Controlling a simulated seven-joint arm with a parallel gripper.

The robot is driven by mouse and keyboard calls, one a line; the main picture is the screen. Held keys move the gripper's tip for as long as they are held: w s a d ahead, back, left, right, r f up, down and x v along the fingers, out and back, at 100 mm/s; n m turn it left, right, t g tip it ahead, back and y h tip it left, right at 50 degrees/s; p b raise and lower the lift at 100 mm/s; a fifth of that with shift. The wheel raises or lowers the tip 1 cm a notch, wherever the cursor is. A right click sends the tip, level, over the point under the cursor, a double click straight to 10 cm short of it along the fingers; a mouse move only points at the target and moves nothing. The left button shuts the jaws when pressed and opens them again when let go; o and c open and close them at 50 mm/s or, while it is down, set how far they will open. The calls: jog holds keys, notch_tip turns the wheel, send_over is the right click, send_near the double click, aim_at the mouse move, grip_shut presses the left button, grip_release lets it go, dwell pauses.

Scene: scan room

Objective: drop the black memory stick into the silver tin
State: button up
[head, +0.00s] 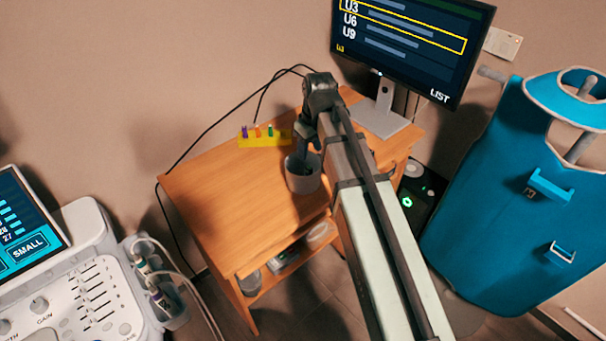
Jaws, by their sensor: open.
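The silver tin (304,184) stands upright on the wooden desk, near its right side. My gripper (301,158) points down at the tin's mouth; its tips overlap the opening in the picture, and I cannot tell how far inside they reach. The gripper is open. I cannot make out the black memory stick; it may be hidden by the tin's wall or my arm. A yellow holder (262,141) at the back of the desk carries small upright sticks, with purple, orange and green ones visible.
The wooden desk (222,195) is clear on its left. A monitor (410,42) stands at its back right, with black cables along the wall. A lower shelf holds several items. An ultrasound console (75,270) is at the left and a blue apron (510,200) hangs at the right.

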notch_tip(320, 180, up, 10)
jog(key=shift+s+d+r, duration=0.2)
jog(key=shift+s+d, duration=0.25)
dwell(0.5)
jog(key=s+d+f+m+g, duration=0.15)
jog(key=s+d+f, duration=0.35)
jog(key=f, duration=0.6)
jog(key=s+d+f+m+g+h, duration=0.1)
jog(key=s+d+f+m, duration=0.15)
jog(key=d+f, duration=0.6)
jog(key=s+d+f+m+g, duration=0.2)
jog(key=s+d+f+m, duration=0.15)
jog(key=f, duration=0.95)
jog(key=s+d+f+m+g, duration=0.1)
jog(key=s+d+f+g, duration=0.1)
jog(key=s+f, duration=2.5)
jog(key=shift+s+d+g, duration=0.35)
jog(key=shift+s+g, duration=0.3)
jog(key=shift+s, duration=0.4)
